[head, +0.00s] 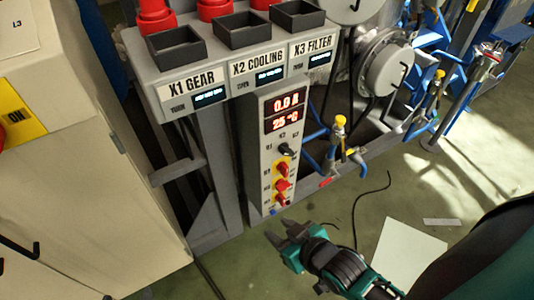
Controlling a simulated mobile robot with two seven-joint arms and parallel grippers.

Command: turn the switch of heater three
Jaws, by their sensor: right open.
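A grey control column (262,150) stands in the middle of the head view. Below the display is a black rotary switch (286,149), then several red switches (282,185), some on yellow plates. The small labels beside them are too blurred to tell which is heater three. My right gripper (280,233) is open and empty, below and in front of the column's foot, apart from the switches. My left gripper is out of view.
A grey box with labels X1 GEAR, X2 COOLING and X3 FILTER (250,72) overhangs the column. A beige cabinet (85,200) stands at left. Pipes and a yellow-topped valve (340,123) are at right. A white sheet (408,252) lies on the green floor.

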